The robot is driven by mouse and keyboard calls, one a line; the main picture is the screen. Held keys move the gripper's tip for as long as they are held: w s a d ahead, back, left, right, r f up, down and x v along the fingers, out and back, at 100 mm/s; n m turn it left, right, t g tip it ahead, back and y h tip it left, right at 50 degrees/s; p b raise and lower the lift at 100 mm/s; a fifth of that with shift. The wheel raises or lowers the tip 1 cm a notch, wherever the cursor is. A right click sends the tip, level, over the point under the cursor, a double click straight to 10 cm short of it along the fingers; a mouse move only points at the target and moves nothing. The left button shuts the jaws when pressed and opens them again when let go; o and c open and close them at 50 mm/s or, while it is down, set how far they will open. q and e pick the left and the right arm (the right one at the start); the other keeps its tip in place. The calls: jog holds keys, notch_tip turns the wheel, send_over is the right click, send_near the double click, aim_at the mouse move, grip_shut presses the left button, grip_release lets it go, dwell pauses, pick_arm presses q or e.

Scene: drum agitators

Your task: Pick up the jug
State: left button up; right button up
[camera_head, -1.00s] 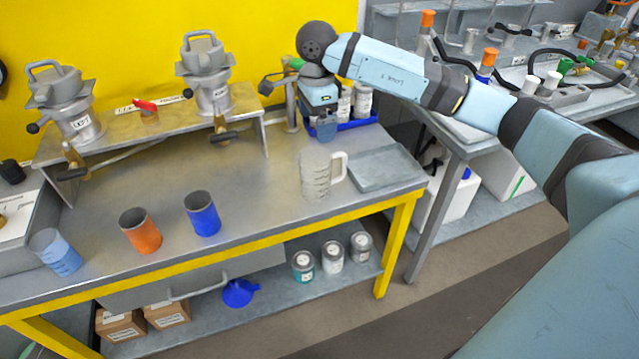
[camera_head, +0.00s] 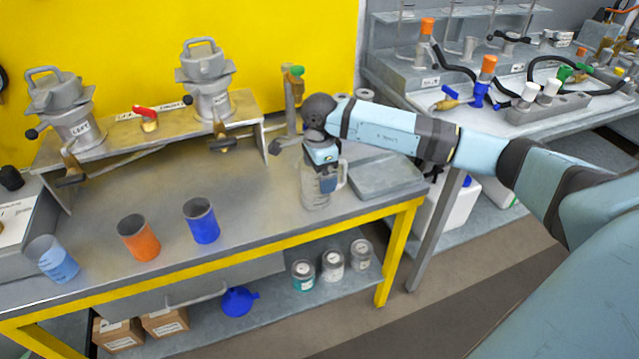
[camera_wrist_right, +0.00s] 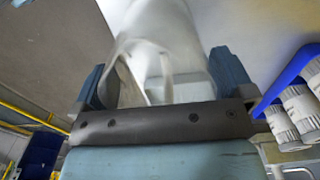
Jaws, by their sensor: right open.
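The jug (camera_head: 313,199), clear with grey markings, stands upright on the workbench near its right end. Its handle faces right. My right gripper (camera_head: 326,186) is at the jug's upper part and partly hides it. In the right wrist view the jug (camera_wrist_right: 160,35) fills the space ahead of and between the two blue fingers of my right gripper (camera_wrist_right: 162,78). The fingers are spread, and a gap shows beside the jug. I cannot tell whether a finger touches it. My left gripper is not in view.
A blue cup (camera_head: 202,221), an orange cup (camera_head: 138,238) and a light blue cup (camera_head: 55,260) stand left on the bench. A green-topped valve post (camera_head: 292,100) stands behind. Bench between cups and jug is clear.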

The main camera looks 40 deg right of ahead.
jog(key=shift+f, duration=0.3)
jog(key=c, duration=0.8)
jog(key=shift+r, duration=0.15)
